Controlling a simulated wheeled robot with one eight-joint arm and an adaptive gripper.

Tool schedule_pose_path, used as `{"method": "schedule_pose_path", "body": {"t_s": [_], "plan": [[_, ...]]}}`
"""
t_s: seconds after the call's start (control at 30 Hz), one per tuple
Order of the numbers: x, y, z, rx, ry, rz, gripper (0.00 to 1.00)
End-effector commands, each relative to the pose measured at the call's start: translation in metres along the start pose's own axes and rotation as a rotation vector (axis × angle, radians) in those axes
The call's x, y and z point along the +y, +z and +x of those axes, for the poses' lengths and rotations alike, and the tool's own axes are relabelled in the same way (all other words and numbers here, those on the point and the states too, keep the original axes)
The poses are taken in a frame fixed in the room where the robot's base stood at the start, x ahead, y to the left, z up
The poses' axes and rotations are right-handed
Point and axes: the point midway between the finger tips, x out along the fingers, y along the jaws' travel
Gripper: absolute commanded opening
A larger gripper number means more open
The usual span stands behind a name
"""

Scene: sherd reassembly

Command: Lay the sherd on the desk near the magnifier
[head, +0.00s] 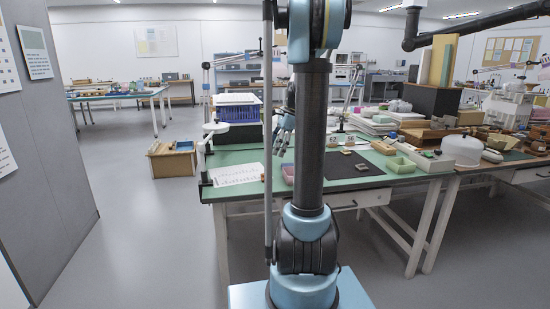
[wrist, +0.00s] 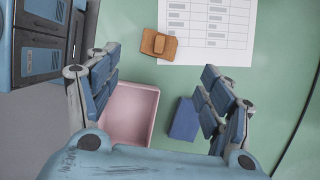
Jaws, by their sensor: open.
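A small orange-brown piece that looks like the sherd (wrist: 158,43) lies at the edge of a printed sheet (wrist: 205,32) on the green desk (wrist: 255,95) in the wrist view. I cannot make it out in the head view. My gripper (wrist: 160,78) is open and empty, its fingers spread above the desk, with the piece beyond the fingertips. In the head view my gripper (head: 284,134) is partly hidden by my arm. What looks like the magnifier (head: 215,128), a pale round head on a jointed stand, is at the desk's left edge.
A pink tray (wrist: 130,118) and a blue block (wrist: 185,120) lie below my fingers. A blue-purple crate (head: 238,110) stands behind the magnifier. A dark mat (head: 352,164), a green tray (head: 400,165) and a white dome (head: 461,150) are to the right.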

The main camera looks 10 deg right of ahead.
Motion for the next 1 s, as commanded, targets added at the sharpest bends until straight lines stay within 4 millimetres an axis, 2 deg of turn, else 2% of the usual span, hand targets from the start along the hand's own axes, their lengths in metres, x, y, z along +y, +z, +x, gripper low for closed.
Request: {"method": "schedule_pose_path", "body": {"t_s": [0.13,0.27,0.6,1.0], "plan": [[0.008,0.004,-0.004,0.007,-0.002,-0.027,0.73],[0.032,0.013,-0.004,0.032,-0.005,-0.119,0.73],[0.126,0.035,0.007,0.133,-0.006,-0.496,0.73],[0.23,0.035,0.042,0.257,0.027,-0.949,0.73]]}}
